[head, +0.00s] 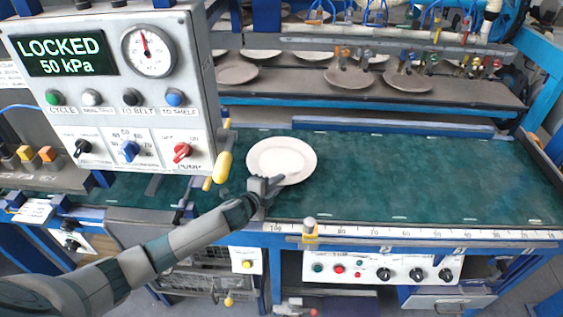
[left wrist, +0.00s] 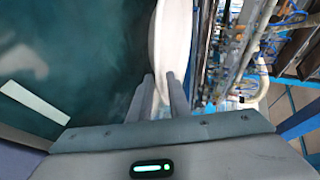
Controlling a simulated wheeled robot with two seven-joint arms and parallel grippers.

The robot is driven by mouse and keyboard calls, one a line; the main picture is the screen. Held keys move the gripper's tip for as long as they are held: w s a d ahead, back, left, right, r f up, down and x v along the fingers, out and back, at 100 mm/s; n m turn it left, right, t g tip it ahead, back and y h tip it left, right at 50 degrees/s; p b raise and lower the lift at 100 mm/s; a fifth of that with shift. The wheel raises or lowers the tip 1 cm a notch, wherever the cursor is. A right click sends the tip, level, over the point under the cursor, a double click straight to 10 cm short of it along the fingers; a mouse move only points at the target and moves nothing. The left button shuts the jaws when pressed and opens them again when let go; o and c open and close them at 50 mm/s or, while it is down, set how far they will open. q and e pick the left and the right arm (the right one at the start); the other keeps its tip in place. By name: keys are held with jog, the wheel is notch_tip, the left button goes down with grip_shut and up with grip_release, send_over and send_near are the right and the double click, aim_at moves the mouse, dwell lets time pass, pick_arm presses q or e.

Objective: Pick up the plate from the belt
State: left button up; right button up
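A round white plate (head: 281,158) is over the green belt (head: 420,175), left of its middle, near the control box. My left gripper (head: 264,188) reaches in from the lower left to the plate's near rim. In the left wrist view the plate (left wrist: 172,40) shows nearly edge-on, its rim between the two close-set fingers (left wrist: 160,90), which look shut on it. The belt (left wrist: 60,50) shows at the left of that view, apparently apart from the plate. The exact gap under the plate is hard to tell. My right gripper is not in view.
A control box (head: 110,90) with a gauge and a "LOCKED 50 kPa" display stands close at the left. Its yellow-handled lever (head: 221,165) is near my arm. Several plates rest on a rack shelf (head: 460,93) behind. A ruler edge (head: 430,231) runs along the belt's front. The belt's right is clear.

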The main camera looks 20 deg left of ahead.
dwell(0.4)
pick_arm(q)
grip_shut()
jog(key=shift+s+f, duration=0.1)
dwell(1.1)
